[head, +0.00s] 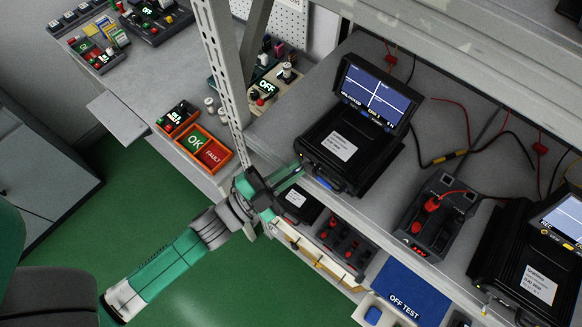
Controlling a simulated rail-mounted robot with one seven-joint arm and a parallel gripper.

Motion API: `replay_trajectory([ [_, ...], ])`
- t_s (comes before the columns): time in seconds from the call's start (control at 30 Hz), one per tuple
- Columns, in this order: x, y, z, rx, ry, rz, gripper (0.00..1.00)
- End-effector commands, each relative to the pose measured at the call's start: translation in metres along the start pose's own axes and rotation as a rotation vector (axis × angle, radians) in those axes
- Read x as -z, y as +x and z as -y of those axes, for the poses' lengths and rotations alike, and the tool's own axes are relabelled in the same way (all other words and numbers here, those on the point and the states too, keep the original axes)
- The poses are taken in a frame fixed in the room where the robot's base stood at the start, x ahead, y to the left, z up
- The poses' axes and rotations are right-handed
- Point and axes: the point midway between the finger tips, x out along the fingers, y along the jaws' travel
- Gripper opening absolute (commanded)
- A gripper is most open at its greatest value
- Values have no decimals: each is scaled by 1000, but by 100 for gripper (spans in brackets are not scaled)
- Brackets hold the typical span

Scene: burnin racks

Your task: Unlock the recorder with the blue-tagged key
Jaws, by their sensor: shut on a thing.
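The recorder (345,146) is a black box with a raised lit screen (375,93). It stands on the grey rack shelf, right of the upright post. Small text below its screen seems to read UNLOCKED. My gripper (300,168) reaches in from the lower left, with its fingertips at the recorder's front left corner. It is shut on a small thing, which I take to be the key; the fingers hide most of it. A small blue patch shows on the recorder's front edge, right of the fingertips; I cannot tell whether it is the key's tag.
The perforated post (223,75) stands close to my gripper. A black unit with red plugs (436,215) and a second recorder (530,260) stand to the right. An orange OK/FAULT tray (228,167) is on the left bench. A blue OFF TEST panel (410,293) is below.

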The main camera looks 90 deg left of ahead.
Motion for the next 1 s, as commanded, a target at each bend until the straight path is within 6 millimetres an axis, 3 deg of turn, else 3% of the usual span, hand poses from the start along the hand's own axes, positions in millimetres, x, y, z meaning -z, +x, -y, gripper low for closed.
replay_trajectory([
  [0.63,0,0,0,-17,42,1,0],
  [0.67,0,0,0,-17,42,1,11],
  [0.7,0,0,0,-17,42,1,14],
  [1.0,-1,-6,0,-18,42,2,14],
])
